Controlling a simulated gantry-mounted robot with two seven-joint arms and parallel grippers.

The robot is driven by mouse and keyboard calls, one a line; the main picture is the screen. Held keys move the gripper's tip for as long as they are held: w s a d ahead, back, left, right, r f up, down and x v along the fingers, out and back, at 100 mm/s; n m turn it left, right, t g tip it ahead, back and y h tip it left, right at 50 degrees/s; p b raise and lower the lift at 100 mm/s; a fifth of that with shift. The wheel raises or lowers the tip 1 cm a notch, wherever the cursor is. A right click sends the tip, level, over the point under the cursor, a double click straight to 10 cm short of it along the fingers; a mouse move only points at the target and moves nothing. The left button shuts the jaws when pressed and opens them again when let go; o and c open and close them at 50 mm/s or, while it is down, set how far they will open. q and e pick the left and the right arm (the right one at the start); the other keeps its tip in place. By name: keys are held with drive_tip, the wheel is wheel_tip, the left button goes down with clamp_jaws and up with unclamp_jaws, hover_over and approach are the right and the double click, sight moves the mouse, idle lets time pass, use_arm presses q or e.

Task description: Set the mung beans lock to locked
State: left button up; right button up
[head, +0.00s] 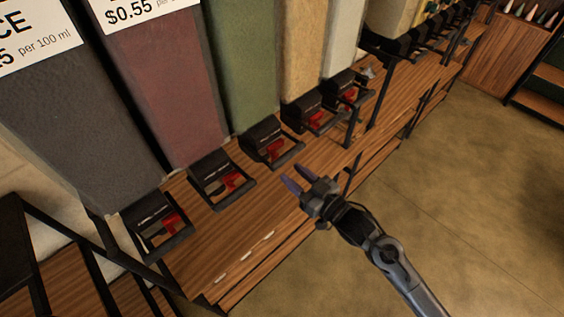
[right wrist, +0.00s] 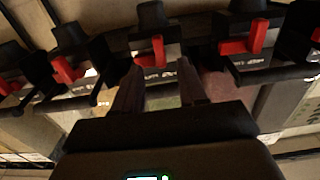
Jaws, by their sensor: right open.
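Green contents, which look like the mung beans (head: 245,70), fill a tall clear bin in the middle of the row in the head view. Its black dispenser (head: 262,133) has a red lock lever (head: 273,148) behind a black handle bar. My right gripper (head: 296,178) is open and empty, in front of and below this dispenser, apart from it. In the right wrist view, the two fingers (right wrist: 160,68) point towards a red lever (right wrist: 151,51) that shows between their tips; I cannot tell whether they touch it. The lock's setting is too small to tell. My left gripper is not in view.
Similar dispensers with red levers stand on both sides, including the dark red bin's (head: 222,180) and the dark grey bin's (head: 155,225). A wooden shelf (head: 235,235) runs beneath them. Black posts (head: 354,122) stand to the right. The floor (head: 450,200) in front is clear.

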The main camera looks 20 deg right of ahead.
drive_tip(key=shift+p+x, duration=0.4)
drive_tip(key=shift+x, duration=2.4)
drive_tip(key=shift+c, duration=0.4)
clamp_jaws()
